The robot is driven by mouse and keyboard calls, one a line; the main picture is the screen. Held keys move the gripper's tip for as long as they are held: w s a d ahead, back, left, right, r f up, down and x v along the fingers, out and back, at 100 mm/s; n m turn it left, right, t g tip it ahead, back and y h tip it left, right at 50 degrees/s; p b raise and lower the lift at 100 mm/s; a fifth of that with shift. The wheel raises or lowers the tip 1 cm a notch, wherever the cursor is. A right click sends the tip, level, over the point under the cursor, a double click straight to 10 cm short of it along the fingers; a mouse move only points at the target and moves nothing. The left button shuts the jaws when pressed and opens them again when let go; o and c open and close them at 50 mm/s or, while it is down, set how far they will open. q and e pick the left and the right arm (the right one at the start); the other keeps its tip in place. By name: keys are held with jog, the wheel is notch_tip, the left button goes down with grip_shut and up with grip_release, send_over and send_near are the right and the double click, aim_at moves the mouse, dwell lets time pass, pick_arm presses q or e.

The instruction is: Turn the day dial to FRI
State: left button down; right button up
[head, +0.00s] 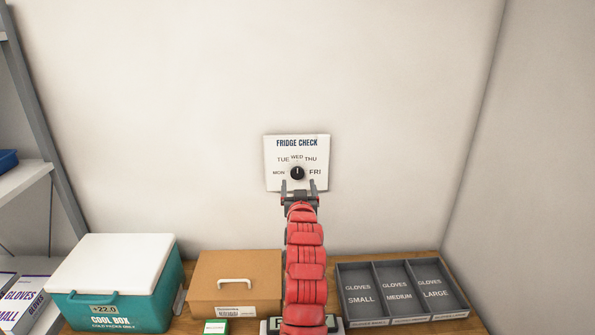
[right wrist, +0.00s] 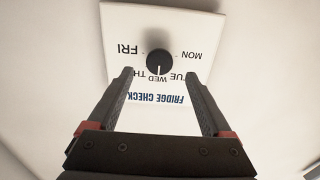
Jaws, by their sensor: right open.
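The white FRIDGE CHECK panel (head: 271,158) is on the wall, with MON, TUE, WED, THU and FRI in an arc around a black day dial (head: 297,173). The dial's white mark points up at WED. The panel (right wrist: 122,25) appears upside down in the right wrist view, where the dial (right wrist: 158,54) shows its mark towards WED. My right gripper (head: 298,185) is open, its fingers just below the dial in the head view. My left gripper is not in view.
Below on the wooden counter are a teal cool box (head: 150,295), a cardboard box (head: 212,272) with a white handle, and a grey gloves tray (head: 343,282). A shelf (head: 22,178) stands at left. The wall around the panel is clear.

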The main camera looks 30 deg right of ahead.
aim_at(297, 174)
jog(key=p+x, duration=0.1)
jog(key=x, duration=0.4)
jog(key=shift+w+d+r+p, duration=0.15)
jog(key=shift+w+d+p, duration=0.05)
jog(key=shift+p, duration=0.2)
jog(key=shift+w, duration=0.15)
jog(key=shift+c, duration=0.3)
